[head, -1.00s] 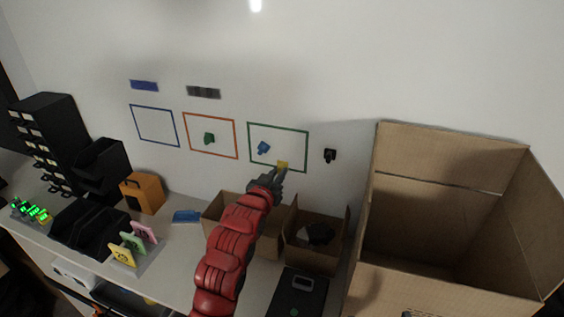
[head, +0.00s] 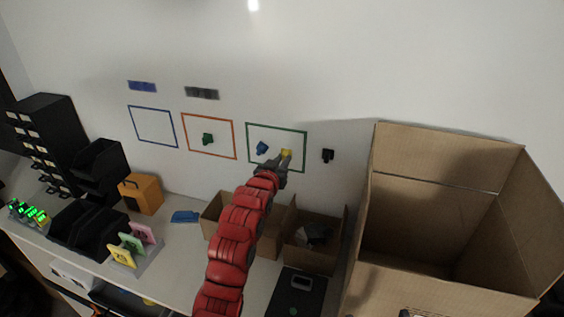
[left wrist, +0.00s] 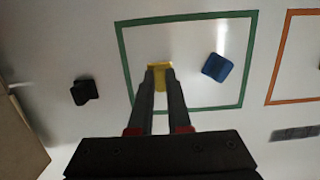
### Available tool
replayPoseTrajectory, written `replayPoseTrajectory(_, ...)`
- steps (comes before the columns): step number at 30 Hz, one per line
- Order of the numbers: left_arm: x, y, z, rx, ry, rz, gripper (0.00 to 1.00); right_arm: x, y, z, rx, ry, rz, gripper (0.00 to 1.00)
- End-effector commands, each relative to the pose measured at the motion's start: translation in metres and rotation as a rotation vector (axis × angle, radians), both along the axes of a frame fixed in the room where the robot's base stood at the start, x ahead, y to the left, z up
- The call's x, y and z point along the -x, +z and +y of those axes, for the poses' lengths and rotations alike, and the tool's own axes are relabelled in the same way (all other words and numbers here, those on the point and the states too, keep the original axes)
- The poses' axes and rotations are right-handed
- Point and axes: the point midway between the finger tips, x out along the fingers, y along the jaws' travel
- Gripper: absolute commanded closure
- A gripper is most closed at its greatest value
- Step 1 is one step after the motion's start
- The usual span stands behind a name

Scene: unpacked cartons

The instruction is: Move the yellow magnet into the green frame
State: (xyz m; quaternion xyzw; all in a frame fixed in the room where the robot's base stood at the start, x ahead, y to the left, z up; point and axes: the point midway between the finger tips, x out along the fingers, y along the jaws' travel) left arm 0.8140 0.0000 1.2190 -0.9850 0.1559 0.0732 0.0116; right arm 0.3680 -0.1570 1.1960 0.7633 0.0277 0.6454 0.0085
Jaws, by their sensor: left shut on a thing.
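The yellow magnet (head: 286,153) is between the fingertips of my left gripper (head: 284,161), which is shut on it. In the left wrist view the yellow magnet (left wrist: 160,66) shows between the two fingers (left wrist: 160,75). The green frame (head: 307,140) is drawn on the wall, and the magnet appears inside its outline, near the right side in the head view. Whether the magnet touches the wall I cannot tell. The green frame (left wrist: 183,17) surrounds the magnet in the left wrist view too. My right gripper is not in view.
A blue magnet (head: 262,148) is inside the green frame, left of the yellow one. A black magnet (head: 328,156) is on the wall right of the frame. A green magnet (head: 208,139) is in the orange frame (head: 210,115). A large open carton (head: 440,240) stands at right.

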Motion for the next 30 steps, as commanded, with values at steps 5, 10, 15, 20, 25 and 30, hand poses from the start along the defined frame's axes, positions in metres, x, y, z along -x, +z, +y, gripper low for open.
replayPoseTrajectory(5,-0.0009,0.0,-0.0002,0.0,0.0,-0.001,1.0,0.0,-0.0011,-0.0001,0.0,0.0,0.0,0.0)
replayPoseTrajectory(10,-0.0033,0.0001,-0.0008,0.001,0.0,-0.002,1.0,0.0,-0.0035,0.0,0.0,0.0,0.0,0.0)
replayPoseTrajectory(15,-0.0057,0.0007,-0.0017,0.001,0.0,-0.003,1.0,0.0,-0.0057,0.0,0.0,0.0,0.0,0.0)
replayPoseTrajectory(20,-0.0079,0.0009,-0.0025,0.001,0.0,-0.003,1.0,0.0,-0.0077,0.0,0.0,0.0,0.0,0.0)
replayPoseTrajectory(25,-0.0081,0.0012,-0.0024,0.001,0.0,-0.003,0.59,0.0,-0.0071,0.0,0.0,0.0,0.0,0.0)
replayPoseTrajectory(30,-0.0081,0.0008,-0.0024,0.001,0.0,-0.002,0.49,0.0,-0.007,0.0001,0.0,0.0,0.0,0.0)
